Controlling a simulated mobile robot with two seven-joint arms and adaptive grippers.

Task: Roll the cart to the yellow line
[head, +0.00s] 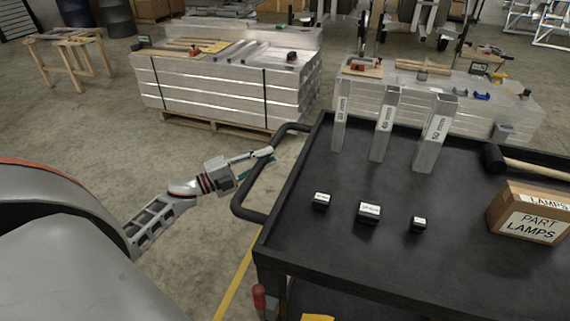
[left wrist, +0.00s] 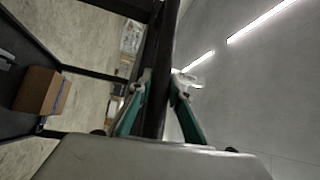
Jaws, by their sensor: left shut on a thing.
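The cart (head: 335,255) is black with a flat, rimmed top and fills the right half of the head view. Its black bar handle (head: 240,190) sticks out to the left. My left gripper (head: 262,156) is shut on this handle; in the left wrist view its two green-sided fingers (left wrist: 158,95) lie on either side of the black bar (left wrist: 162,60). The yellow line (head: 236,277) runs on the floor at the cart's near left side, and part of it is hidden by the cart. My right gripper is not in view.
On the cart stand upright metal profiles (head: 384,125), several small black blocks (head: 369,211), a mallet (head: 495,157) and a PART LAMPS box (head: 531,212). Strapped aluminium stacks (head: 215,95) stand behind on a pallet. A wooden trestle (head: 72,58) is far left. Floor between is clear.

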